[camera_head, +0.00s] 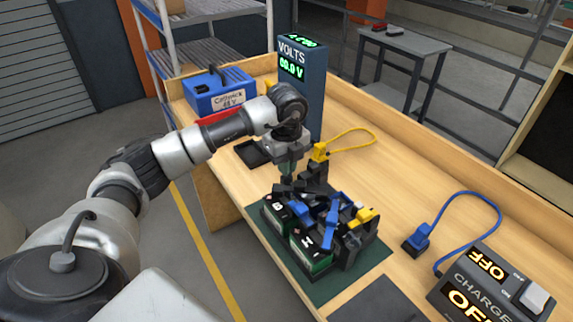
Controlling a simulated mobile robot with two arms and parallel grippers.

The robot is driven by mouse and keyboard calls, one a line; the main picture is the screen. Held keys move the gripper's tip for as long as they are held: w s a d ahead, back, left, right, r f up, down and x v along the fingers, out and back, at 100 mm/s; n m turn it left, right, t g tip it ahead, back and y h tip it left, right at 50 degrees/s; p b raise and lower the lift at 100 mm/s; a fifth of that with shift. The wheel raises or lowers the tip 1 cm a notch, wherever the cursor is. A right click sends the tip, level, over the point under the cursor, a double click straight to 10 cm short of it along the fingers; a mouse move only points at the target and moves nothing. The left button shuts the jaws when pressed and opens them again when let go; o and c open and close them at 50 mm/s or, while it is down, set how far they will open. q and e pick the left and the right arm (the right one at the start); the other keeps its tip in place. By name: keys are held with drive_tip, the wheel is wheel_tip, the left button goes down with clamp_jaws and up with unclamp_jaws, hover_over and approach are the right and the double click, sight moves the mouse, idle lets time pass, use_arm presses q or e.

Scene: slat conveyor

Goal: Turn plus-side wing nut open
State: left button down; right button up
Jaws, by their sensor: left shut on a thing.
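A battery pack (310,262) with dark modules, green sides and white lettering stands on a dark green mat (372,262) on the wooden bench. Blue (331,222) and yellow (365,215) parts sit on top of it. My left gripper (288,184) reaches down from above to the pack's back left part. It is shut on a small part there, apparently the plus-side wing nut, which the fingers and dark parts around them mostly hide. I cannot make out the plus mark or the nut's angle. My right gripper is not in view.
A voltmeter tower (303,88) stands behind my left wrist, with a blue case (218,95) to its left. A yellow cable (352,133) lies behind the pack. A blue plug (421,237) and a charger (490,285) reading OFF stand at right. Bench between is clear.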

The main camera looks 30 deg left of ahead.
use_arm(q)
drive_tip(key=shift+r, duration=0.1)
idle(0.5)
drive_tip(key=c, duration=1.3)
unclamp_jaws()
drive_tip(key=shift+o, duration=0.2)
drive_tip(key=shift+r, duration=0.4)
wheel_tip(320, 180, up, 10)
drive_tip(key=b, duration=0.2)
drive_tip(key=shift+f, duration=0.1)
